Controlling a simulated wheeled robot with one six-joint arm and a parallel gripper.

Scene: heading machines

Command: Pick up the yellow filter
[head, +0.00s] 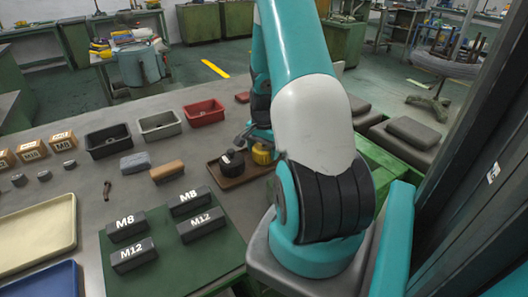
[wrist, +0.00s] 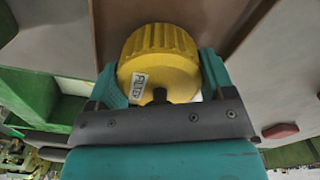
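The yellow filter (wrist: 160,65) is a round, ribbed cap with a white label and a dark stub on its near face. In the wrist view my gripper (wrist: 160,78) has one teal finger against each side of it and appears closed on it. In the head view the filter (head: 263,153) is at the brown tray (head: 232,180), partly hidden by my arm. I cannot tell whether it still touches the tray. A black round part (head: 231,163) stands beside it, to its left.
Red (head: 204,112), grey (head: 160,125) and black (head: 108,141) bins stand behind and left of the tray. A tan block (head: 167,171) and a grey block (head: 135,162) lie left. Dark labelled blocks sit on a green mat (head: 170,255) in front.

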